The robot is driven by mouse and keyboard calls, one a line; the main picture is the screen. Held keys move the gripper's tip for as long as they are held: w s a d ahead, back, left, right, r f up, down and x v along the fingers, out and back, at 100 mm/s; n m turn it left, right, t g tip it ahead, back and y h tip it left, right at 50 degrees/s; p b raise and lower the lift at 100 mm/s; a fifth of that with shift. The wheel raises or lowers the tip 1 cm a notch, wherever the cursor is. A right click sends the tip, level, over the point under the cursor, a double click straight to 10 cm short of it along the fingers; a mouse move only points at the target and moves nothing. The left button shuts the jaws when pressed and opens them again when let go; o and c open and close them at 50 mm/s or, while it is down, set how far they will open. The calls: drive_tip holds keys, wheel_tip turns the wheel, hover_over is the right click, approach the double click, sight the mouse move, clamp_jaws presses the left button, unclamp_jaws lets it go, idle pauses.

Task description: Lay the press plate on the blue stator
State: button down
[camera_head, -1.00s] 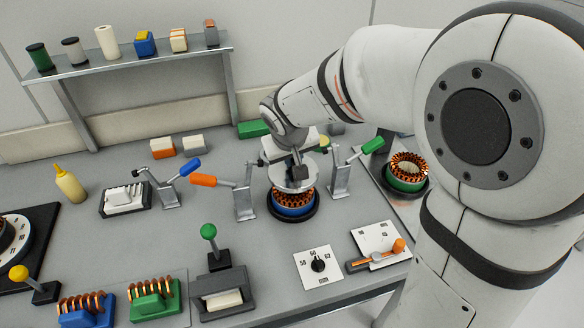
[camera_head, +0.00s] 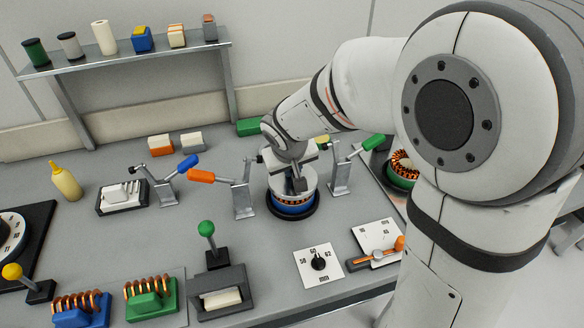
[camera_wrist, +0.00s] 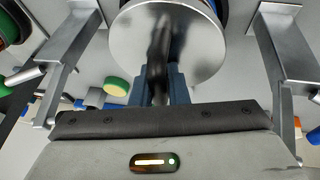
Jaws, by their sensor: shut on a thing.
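The press plate (camera_head: 282,184) is a round silver metal disc with a dark grip at its middle. In the wrist view the plate (camera_wrist: 197,52) fills the top centre. My gripper (camera_head: 299,182) is shut on the plate's grip; its fingers also show in the wrist view (camera_wrist: 160,85). The blue stator (camera_head: 292,209) sits in a round black base, directly below the plate. The plate covers most of its copper windings; a thin strip shows at the rim. Whether the plate touches the stator all round I cannot tell.
A clamp with an orange handle (camera_head: 201,176) stands just left of the stator, and one with a green handle (camera_head: 373,142) just right. A dial panel (camera_head: 318,266) lies in front. A green stator (camera_head: 401,177) is partly hidden behind my arm.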

drive_tip(key=c, duration=1.4)
unclamp_jaws()
drive_tip(key=shift+r+p, duration=0.55)
drive_tip(key=shift+p, duration=0.2)
drive_tip(key=d+v, duration=0.1)
drive_tip(key=v, duration=1.1)
drive_tip(key=s+d+f+m+g, duration=0.1)
drive_tip(key=s+d+f+m, duration=0.1)
drive_tip(key=s+d, duration=0.5)
drive_tip(key=s+d+f+m+g, duration=0.1)
drive_tip(key=s+d+f, duration=0.1)
drive_tip(key=s+d, duration=0.5)
drive_tip(key=shift+s+f+m+y, duration=0.2)
drive_tip(key=shift+f+m+y, duration=0.15)
drive_tip(key=shift+m+y, duration=0.05)
